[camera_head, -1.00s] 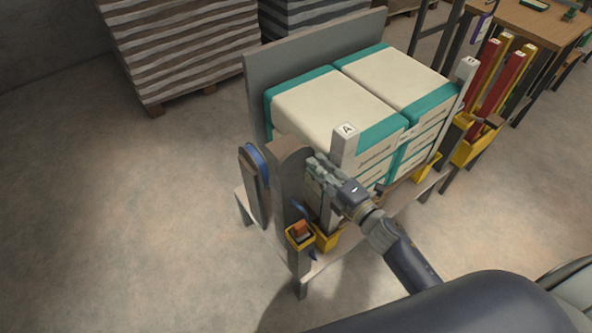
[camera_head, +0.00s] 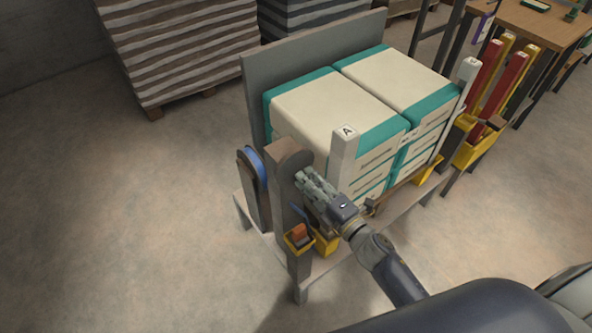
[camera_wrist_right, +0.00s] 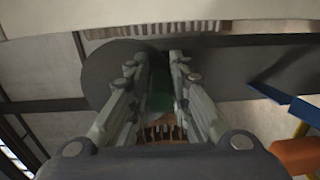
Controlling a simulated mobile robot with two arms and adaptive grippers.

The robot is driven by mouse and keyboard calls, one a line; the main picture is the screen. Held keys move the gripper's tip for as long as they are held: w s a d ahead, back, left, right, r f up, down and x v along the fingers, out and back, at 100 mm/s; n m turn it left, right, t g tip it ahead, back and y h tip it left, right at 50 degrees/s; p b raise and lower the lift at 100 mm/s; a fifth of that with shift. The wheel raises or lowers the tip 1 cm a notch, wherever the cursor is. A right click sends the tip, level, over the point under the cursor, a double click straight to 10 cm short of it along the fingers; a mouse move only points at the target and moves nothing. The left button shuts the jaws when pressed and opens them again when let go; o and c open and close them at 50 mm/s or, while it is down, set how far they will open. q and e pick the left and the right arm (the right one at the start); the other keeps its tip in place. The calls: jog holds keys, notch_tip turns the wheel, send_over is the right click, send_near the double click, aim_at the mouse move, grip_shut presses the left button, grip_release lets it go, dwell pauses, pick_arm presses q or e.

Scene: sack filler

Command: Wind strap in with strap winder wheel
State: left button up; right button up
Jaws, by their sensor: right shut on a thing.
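The blue strap (camera_head: 257,165) shows as a rounded band at the left end of the stand, behind a grey-brown post (camera_head: 290,205) with a round top. My right gripper (camera_head: 304,180) is on the right side of this post, below its top. In the right wrist view a dark round disc (camera_wrist_right: 100,75), seemingly the winder wheel, lies beyond my right gripper (camera_wrist_right: 157,62). The fingers are closed around a green piece (camera_wrist_right: 160,92), apparently the wheel's handle. The gripper hides most of the wheel in the head view. My left gripper is not in view.
Two stacks of white and teal sacks (camera_head: 330,105) stand against a grey back board (camera_head: 254,100). A white post marked A (camera_head: 343,155) stands close to my right gripper. A yellow holder (camera_head: 299,242) sits on the near post. The floor at left is clear.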

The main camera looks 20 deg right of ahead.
aim_at(291, 180)
jog(key=shift+w+a+r+y, duration=0.15)
jog(key=shift+a+r+y, duration=0.15)
jog(key=shift+a+r, duration=0.25)
jog(key=shift+s+a, duration=0.3)
jog(key=shift+a, duration=0.3)
jog(key=shift+s+a+r, duration=0.15)
jog(key=shift+s+a, duration=0.1)
jog(key=shift+a, duration=0.55)
jog(key=o, duration=1.4)
jog(key=shift+s+d, duration=0.1)
jog(key=o, duration=0.5)
jog(key=shift+c, duration=0.2)
jog(key=shift+o, duration=0.3)
jog(key=shift+w+f, duration=0.3)
jog(key=shift+f, duration=0.1)
jog(key=shift+s+d, duration=0.15)
